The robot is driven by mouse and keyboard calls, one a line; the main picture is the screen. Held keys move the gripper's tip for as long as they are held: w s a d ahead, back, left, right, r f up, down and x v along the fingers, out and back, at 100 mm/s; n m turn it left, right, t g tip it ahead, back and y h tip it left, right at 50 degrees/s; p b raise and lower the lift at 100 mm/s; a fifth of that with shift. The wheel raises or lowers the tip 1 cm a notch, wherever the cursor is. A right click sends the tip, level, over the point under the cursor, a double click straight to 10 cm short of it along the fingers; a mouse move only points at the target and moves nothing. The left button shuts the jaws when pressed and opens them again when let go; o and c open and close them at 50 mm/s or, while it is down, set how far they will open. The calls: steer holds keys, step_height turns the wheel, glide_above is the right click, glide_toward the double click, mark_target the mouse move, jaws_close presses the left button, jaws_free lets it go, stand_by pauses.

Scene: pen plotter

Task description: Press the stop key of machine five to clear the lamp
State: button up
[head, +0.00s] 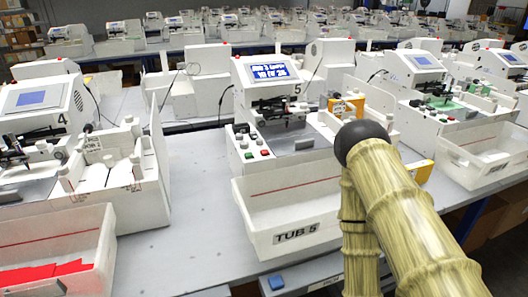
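Machine five (268,112) is a white plotter with a lit blue screen (270,72) and a black "5" on its side. The small text on the screen cannot be read for certain. At its front left corner is a small key panel with a red key (265,152) and a green key (249,155), plus small dark knobs. My arm, with a bamboo-like surface and a dark rounded joint, rises at the lower right, right of the panel. My gripper does not show.
A white bin marked TUB 5 (296,236) stands in front of machine five. Machine four (42,112) is at left, with a bin holding red sheets (45,274). Another machine (420,75) and yellow boxes (418,171) are at right. Grey table (180,245) is bare between the bins.

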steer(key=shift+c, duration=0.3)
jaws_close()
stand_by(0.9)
